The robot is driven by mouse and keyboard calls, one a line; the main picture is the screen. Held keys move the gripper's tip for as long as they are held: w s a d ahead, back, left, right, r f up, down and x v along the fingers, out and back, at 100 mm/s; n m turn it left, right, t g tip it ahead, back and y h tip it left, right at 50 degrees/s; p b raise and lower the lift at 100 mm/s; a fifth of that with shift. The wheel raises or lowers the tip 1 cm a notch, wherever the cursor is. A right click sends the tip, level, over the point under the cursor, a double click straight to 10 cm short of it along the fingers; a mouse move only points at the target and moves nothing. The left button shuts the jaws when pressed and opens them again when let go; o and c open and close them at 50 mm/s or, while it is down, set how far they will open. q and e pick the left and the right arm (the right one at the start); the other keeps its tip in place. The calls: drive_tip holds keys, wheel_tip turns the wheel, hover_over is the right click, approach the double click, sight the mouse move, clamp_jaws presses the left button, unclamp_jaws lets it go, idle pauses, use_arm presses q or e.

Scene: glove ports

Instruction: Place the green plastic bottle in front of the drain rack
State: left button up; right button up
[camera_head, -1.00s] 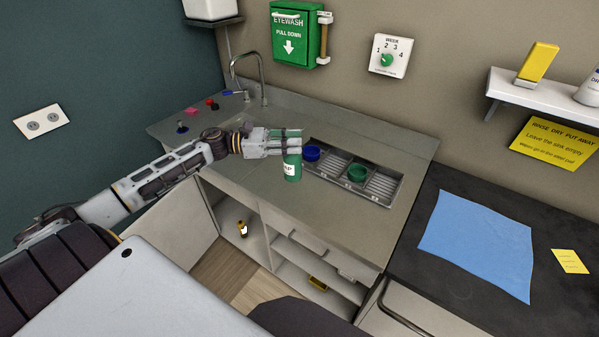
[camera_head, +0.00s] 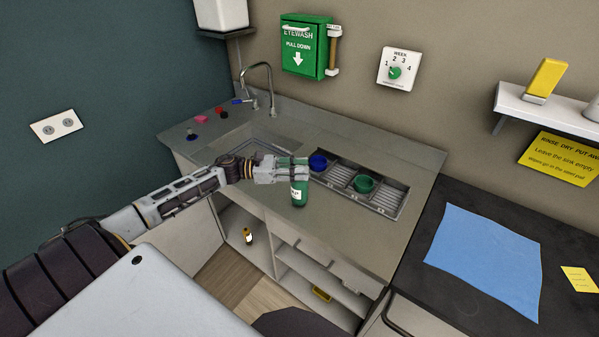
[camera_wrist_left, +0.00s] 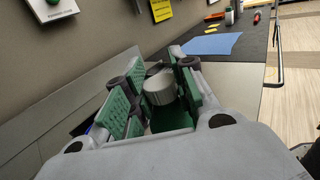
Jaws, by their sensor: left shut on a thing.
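The green plastic bottle (camera_head: 299,192) with a white label is upright in my left gripper (camera_head: 300,170), which is shut on it. The bottle is over the counter on the near side of the drain rack (camera_head: 388,196), by its left end. I cannot tell whether its base touches the counter. In the left wrist view the bottle's pale cap (camera_wrist_left: 159,88) shows between the green finger pads; most of its body is hidden. The rack is sunk in the counter and holds a blue cup (camera_head: 318,162) and a green cup (camera_head: 364,184). My right gripper is out of view.
A sink (camera_head: 250,142) with a tall tap (camera_head: 262,80) is left of the rack. Small red, pink and blue items lie at the counter's far left. A blue mat (camera_head: 484,262) lies on the dark worktop at right. The counter (camera_head: 345,235) in front of the rack is clear.

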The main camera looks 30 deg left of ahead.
use_arm(q)
drive_tip(key=shift+f, duration=0.85)
drive_tip(key=o, duration=1)
drive_tip(key=shift+c, duration=0.2)
drive_tip(key=shift+v, duration=0.8)
drive_tip(key=b+v, duration=0.2)
drive_tip(key=v, duration=0.8)
drive_tip(key=shift+a, duration=0.2)
